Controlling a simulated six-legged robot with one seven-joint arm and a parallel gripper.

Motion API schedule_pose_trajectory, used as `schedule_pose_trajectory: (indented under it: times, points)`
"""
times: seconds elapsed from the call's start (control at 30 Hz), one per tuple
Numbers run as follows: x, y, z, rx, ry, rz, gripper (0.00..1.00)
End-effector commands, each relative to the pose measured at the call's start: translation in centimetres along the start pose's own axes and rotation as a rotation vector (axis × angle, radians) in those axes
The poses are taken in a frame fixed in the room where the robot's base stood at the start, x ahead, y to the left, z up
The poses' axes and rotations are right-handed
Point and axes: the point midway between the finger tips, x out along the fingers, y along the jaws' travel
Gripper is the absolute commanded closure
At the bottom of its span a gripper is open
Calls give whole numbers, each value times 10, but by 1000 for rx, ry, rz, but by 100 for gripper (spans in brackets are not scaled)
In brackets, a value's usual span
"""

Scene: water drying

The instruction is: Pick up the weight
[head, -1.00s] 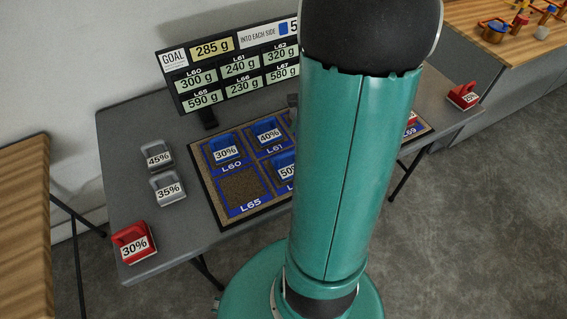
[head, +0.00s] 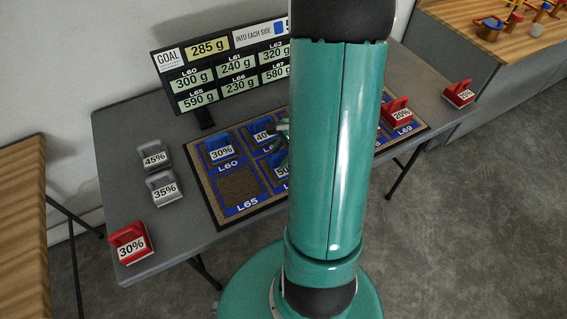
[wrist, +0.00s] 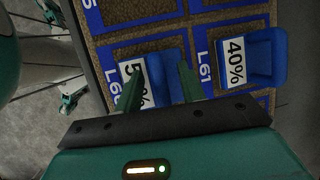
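A blue weight (wrist: 168,62) with a partly hidden label starting with 5 lies under my gripper (wrist: 160,85) in the wrist view. The two green fingers are apart, one over each side of this weight, and cover parts of it. I cannot tell how far above it they are. In the head view this weight (head: 281,170) is partly hidden by my arm. A blue 40% weight (wrist: 262,55) sits in the L61 cell, and a blue 30% weight (head: 220,149) sits in L60. The L65 cell (head: 238,188) is empty.
Grey 45% (head: 153,156) and 35% (head: 163,187) weights and a red 30% weight (head: 129,243) stand on the left of the grey table (head: 125,125). Red 20% (head: 398,110) and 25% (head: 459,93) weights are on the right. A goal sign (head: 215,75) stands behind.

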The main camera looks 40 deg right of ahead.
Motion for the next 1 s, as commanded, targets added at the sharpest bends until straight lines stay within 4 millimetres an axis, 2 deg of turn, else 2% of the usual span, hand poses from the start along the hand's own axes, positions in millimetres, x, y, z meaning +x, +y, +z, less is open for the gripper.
schedule_pose_trajectory:
  times: [0.03, 0.2, 0.57, 0.73, 0.9, 1.0]
  points:
    - [0, 0, 0, 0, 0, 0, 70]
    - [0, 0, 0, 0, 0, 0, 100]
    - [-1, 0, 0, -1, 0, 0, 100]
    - [-8, -2, 4, -2, 0, -1, 100]
    - [-31, -8, 13, -5, 2, -5, 100]
    - [-52, 5, 17, -1, 3, -6, 100]
